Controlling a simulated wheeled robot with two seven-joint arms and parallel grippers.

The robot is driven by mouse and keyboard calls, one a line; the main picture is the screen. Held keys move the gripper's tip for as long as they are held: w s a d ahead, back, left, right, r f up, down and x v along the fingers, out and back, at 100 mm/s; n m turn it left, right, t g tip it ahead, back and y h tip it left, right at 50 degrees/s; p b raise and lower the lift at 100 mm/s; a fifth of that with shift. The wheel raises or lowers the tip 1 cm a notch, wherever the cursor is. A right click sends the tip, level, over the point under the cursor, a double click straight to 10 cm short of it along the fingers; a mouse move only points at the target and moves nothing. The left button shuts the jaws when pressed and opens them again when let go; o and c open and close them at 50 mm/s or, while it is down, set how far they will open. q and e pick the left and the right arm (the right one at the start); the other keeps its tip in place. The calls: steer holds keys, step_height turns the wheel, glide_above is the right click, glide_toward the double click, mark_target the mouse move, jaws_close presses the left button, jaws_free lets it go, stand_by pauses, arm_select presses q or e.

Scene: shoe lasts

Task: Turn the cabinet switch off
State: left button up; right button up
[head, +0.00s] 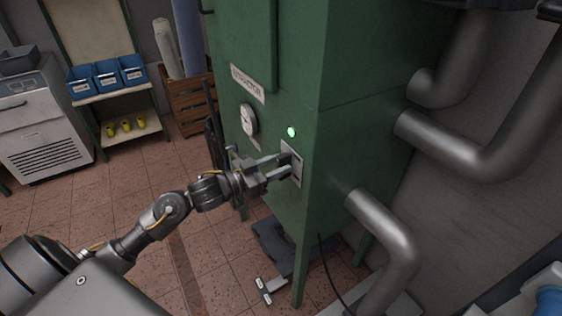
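The green cabinet (350,60) fills the middle of the head view. On its front face is a metal switch plate (297,163), with a lit green lamp (291,132) just above it. My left gripper (283,165) reaches in from the left, its two fingers apart and their tips at the switch plate. The switch lever itself is hidden or too small to make out, and I cannot tell whether the fingers touch it. My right gripper is not in view.
A pedal (271,289) lies on the floor below. The tiled floor (150,180) at left is clear.

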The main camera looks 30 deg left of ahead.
arm_select(q)
steer(key=shift+w+d, duration=0.35)
steer(key=shift+w, duration=0.25)
jaws_close()
